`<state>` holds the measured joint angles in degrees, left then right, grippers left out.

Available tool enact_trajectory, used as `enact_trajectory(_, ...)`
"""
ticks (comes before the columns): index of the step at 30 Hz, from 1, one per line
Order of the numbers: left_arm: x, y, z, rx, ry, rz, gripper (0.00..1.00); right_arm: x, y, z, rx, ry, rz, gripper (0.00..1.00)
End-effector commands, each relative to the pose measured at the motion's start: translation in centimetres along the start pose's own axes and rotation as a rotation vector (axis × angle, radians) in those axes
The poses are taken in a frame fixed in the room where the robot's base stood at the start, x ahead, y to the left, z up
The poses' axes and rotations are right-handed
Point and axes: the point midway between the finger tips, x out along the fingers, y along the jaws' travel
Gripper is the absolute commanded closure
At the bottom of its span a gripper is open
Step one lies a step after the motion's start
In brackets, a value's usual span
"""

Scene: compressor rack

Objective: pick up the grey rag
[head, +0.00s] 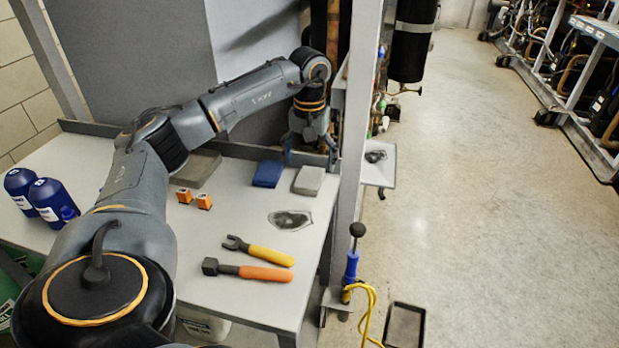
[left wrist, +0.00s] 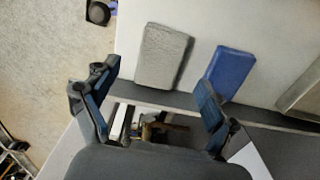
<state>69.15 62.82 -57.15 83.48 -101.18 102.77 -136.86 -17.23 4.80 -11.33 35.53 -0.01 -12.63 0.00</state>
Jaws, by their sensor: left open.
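The grey rag (head: 308,180) is a flat, light grey folded pad near the back right corner of the bench. It also shows in the left wrist view (left wrist: 163,55), top centre, lying flat beside a blue folded cloth (left wrist: 231,72). My left gripper (head: 309,158) is open and empty, pointing down just behind the rag at the bench's back edge. In the left wrist view its two fingers (left wrist: 157,82) are spread, with the rag beyond the tips, apart from them. My right gripper is in neither view.
The blue cloth (head: 267,174) lies left of the rag. A low back lip (head: 228,150) and an upright post (head: 352,150) stand close to the gripper. Orange-handled hammer (head: 247,271), yellow-handled wrench (head: 258,250) and a dark grey patch (head: 290,220) lie in front.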

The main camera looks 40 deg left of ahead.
Motion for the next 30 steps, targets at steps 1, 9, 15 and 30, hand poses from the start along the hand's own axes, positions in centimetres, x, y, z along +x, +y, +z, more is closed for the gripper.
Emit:
enact_trajectory(1,0.8,-0.1,0.0,-0.001,-0.004,-0.002,0.15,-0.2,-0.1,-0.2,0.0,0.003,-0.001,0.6)
enact_trajectory(9,3.7,-0.1,-0.1,-0.001,0.0,-0.001,0.15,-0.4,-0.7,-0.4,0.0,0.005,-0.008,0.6)
enact_trajectory(15,3.8,-0.1,-0.1,-0.001,0.001,0.0,0.15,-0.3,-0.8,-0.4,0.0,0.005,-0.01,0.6)
enact_trajectory(30,3.8,0.0,-0.1,0.0,0.0,0.0,0.71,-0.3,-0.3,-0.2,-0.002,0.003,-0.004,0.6)
